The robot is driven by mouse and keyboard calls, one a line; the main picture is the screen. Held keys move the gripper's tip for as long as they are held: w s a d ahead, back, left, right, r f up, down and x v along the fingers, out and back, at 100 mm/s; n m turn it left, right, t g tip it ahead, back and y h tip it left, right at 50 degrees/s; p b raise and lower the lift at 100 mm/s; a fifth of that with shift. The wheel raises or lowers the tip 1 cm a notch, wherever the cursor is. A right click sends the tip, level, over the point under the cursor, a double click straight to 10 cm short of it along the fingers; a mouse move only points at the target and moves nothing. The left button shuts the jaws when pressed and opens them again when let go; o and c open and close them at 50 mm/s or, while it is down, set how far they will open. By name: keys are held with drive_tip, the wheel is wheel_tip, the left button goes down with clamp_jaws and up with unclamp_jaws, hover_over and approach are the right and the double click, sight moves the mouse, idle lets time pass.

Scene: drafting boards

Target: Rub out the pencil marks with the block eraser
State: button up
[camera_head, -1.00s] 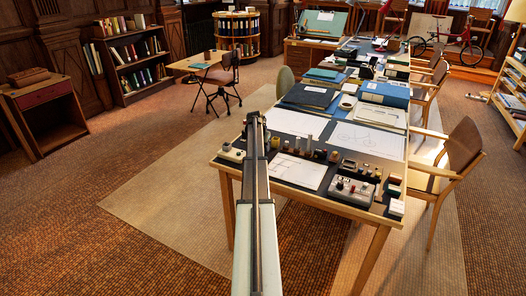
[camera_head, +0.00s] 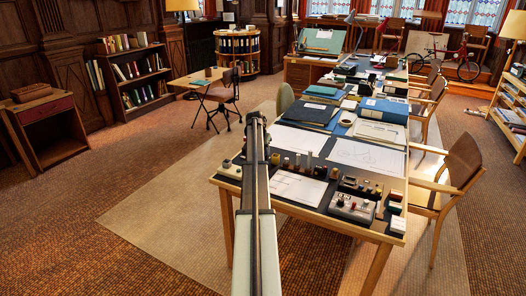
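The lines are too fine here to tell pencil marks from the rest of the drawing. Several small blocks stand at the table's front right corner, among them a pale block (camera_head: 398,225); I cannot tell whether one is the block eraser. My arm reaches up the middle of the view and covers part of the table's left side. No gripper fingers show.
Small bottles and pots stand in a row between the sheets. A grey boxed device (camera_head: 352,207) sits near the front edge. Dark folders (camera_head: 311,113) and a blue binder (camera_head: 383,108) lie farther back. A wooden chair (camera_head: 452,185) stands close at the right.

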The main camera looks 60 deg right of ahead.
drive_tip(key=shift+c, duration=1.2)
drive_tip(key=s+d+f+m, duration=0.1)
drive_tip(key=s+d, duration=0.1)
drive_tip(key=s, duration=0.5)
drive_tip(key=s+d+f+m, duration=0.1)
drive_tip(key=s+d, duration=0.1)
drive_tip(key=s, duration=0.6)
drive_tip(key=m+g, duration=0.2)
drive_tip(key=m, duration=0.1)
hover_over(316, 185)
drive_tip(key=w, duration=0.2)
drive_tip(key=shift+f, duration=0.8)
drive_tip(key=shift+s+a+m+g+y, duration=0.3)
drive_tip(key=shift+s+a+m, duration=0.2)
drive_tip(key=shift+m, duration=0.4)
drive_tip(key=shift+s+a+m+g+y, duration=0.15)
drive_tip(key=shift+m+g+y, duration=0.15)
drive_tip(key=shift+m, duration=0.8)
drive_tip(key=shift+f, duration=0.15)
drive_tip(key=shift+f, duration=2.2)
drive_tip(key=shift+f, duration=0.65)
